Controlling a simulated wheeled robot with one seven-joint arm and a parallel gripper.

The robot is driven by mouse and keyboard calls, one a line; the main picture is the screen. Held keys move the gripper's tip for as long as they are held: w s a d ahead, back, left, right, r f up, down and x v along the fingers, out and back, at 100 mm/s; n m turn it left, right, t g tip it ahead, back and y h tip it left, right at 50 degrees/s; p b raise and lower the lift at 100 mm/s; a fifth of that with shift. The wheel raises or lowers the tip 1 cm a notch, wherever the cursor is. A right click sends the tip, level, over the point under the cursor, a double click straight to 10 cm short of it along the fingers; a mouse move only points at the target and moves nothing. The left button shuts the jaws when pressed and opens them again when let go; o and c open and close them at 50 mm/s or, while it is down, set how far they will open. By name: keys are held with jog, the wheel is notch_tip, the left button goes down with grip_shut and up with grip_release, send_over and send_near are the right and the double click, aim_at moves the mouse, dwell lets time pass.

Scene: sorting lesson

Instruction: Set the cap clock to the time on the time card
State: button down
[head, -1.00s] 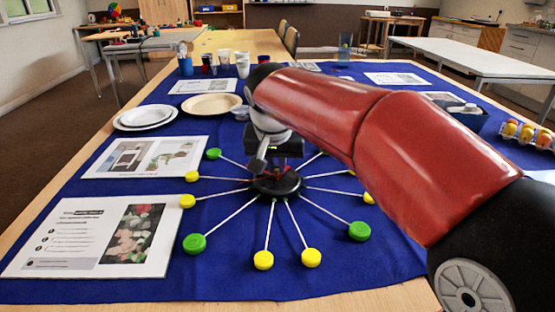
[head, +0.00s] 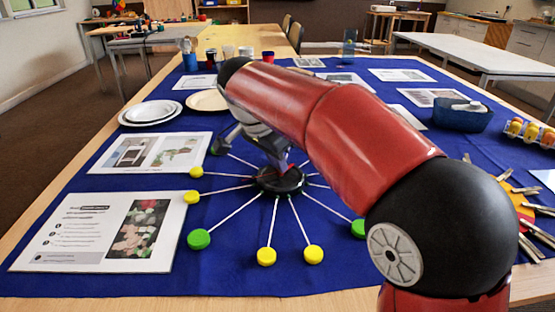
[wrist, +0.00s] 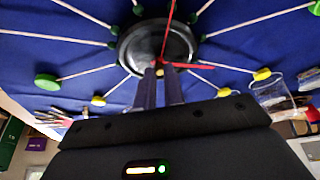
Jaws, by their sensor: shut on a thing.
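The cap clock is a black round hub (head: 270,184) with white spokes ending in green and yellow caps, lying on the blue cloth. In the wrist view the hub (wrist: 130,48) fills the top middle. A long red hand (wrist: 168,30) points to the top of that view and a shorter red hand (wrist: 195,66) points right. My gripper (wrist: 160,72) is close over the hub's centre, its fingers shut at the base of the hands. Which hand is held is hard to tell. My gripper (head: 284,172) also shows small in the head view. I cannot tell which card is the time card.
Printed cards (head: 95,230) (head: 150,152) lie left of the clock, and more lie at the back. White plates (head: 150,112) stand at the back left. A dark blue basket (head: 462,118) and an orange piece with pegs (head: 525,208) lie right. My arm hides the clock's right side.

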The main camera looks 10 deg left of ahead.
aim_at(266, 183)
dwell(0.5)
jog(key=c, duration=1.5)
grip_release()
jog(key=v, duration=0.7)
jog(key=shift+s+a+r, duration=0.1)
jog(key=shift+s+r, duration=0.05)
jog(key=shift+r, duration=0.15)
